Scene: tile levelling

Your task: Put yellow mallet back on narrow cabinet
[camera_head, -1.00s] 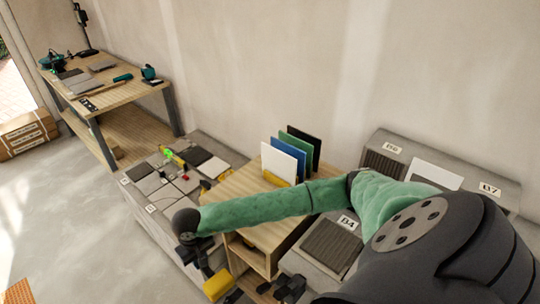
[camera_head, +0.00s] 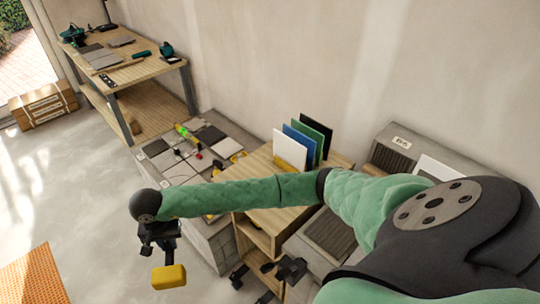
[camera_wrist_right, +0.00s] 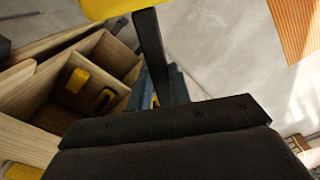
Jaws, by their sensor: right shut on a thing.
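The yellow mallet (camera_head: 169,277) hangs below my right gripper (camera_head: 165,246), clear of the cabinet and over the floor. The gripper is shut on the mallet, but the arm and hand hide most of the grip. In the right wrist view, the mallet's yellow head (camera_wrist_right: 112,8) and black handle (camera_wrist_right: 150,55) show at the top. The narrow wooden cabinet (camera_head: 256,168) stands to the right of the gripper, with my green-sleeved arm across its top. In the wrist view, its open wooden compartments (camera_wrist_right: 35,95) hold yellow items. My left gripper is not in view.
Upright panels (camera_head: 292,147) stand on the cabinet top. A grey tiled bench (camera_head: 205,172) adjoins it on the left. A wooden workbench (camera_head: 120,75) with tools is at the back left. Grey floor (camera_head: 80,190) is open to the left, with an orange mat (camera_head: 35,280).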

